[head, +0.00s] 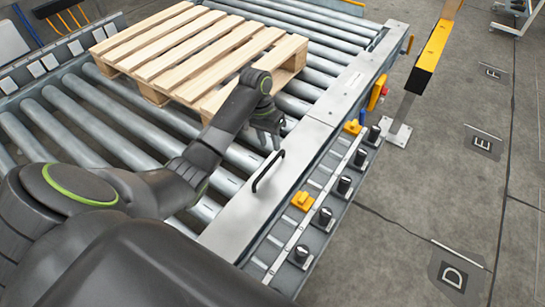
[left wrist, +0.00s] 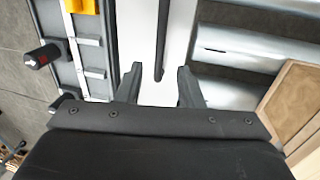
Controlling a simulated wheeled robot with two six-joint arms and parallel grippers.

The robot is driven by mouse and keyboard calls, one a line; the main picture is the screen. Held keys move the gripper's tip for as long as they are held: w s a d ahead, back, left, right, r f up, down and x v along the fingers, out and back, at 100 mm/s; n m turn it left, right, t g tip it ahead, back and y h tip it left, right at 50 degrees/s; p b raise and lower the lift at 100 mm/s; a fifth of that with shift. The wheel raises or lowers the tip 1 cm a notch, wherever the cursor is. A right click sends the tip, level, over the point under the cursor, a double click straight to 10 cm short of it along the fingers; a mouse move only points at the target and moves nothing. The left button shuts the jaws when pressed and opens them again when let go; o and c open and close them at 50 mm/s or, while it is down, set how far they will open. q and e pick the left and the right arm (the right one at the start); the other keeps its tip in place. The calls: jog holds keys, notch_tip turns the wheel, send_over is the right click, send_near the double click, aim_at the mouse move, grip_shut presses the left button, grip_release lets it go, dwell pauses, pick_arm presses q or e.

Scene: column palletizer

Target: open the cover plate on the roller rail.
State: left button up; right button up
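The cover plate (head: 236,222) is a pale metal panel on top of the roller rail and lies flat. A black bar handle (head: 268,172) stands on it. My left gripper (head: 272,140) is near the handle's far end in the head view. In the left wrist view my left gripper (left wrist: 160,68) is open, with the black handle (left wrist: 162,35) lined up between its two fingers and the pale plate (left wrist: 137,30) behind. I cannot tell how far the fingertips are from the handle. My right gripper is not in view.
A wooden pallet (head: 195,50) rests on the rollers (head: 120,132) beyond my left arm. Black knobs (head: 322,217) and orange blocks (head: 303,201) line the rail's outer side. A yellow-and-black post (head: 430,55) stands at the right. The floor (head: 420,190) right of the rail is mostly clear.

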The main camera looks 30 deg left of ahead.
aim_at(274, 159)
pick_arm(q)
jog(key=f, duration=0.3)
jog(key=d+f, duration=0.1)
jog(key=f, duration=0.2)
jog(key=shift+d+b, duration=0.1)
jog(key=shift+b, duration=0.3)
jog(key=shift+c, duration=0.3)
grip_shut()
